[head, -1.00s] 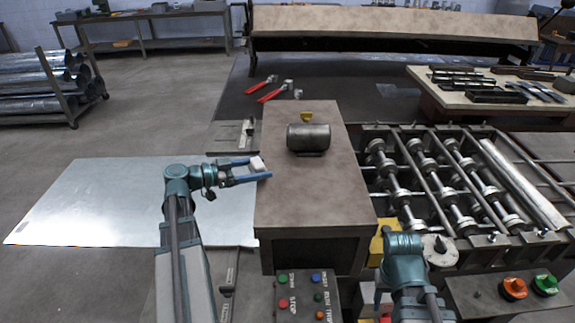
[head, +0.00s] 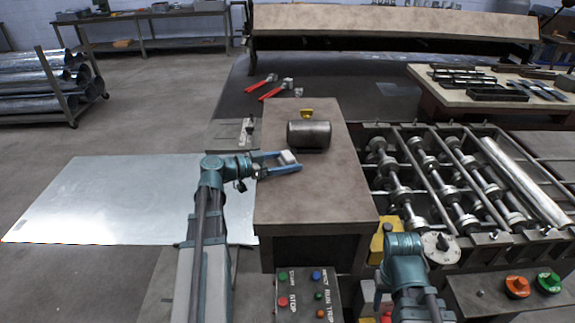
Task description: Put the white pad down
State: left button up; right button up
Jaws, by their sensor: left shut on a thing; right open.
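The white pad (head: 287,157) is a small pale block held between the blue fingers of my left gripper (head: 290,162). My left gripper is shut on it, over the left part of the brown-topped block table (head: 315,205). I cannot tell whether the pad touches the tabletop. A dark metal cylinder (head: 309,135) with a yellow knob (head: 306,113) sits just behind and to the right of the pad. My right arm shows at the bottom right, but its fingertips are not visible.
A shiny metal sheet (head: 115,200) lies to the left. A roller machine (head: 450,180) stands right of the table. A control box (head: 303,295) with several buttons is in front. Red-handled tools (head: 270,91) lie behind. The near tabletop is clear.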

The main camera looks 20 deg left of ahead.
pick_arm(q)
jog(key=shift+f, duration=0.2)
jog(key=o, duration=1.3)
jog(key=shift+o, duration=0.2)
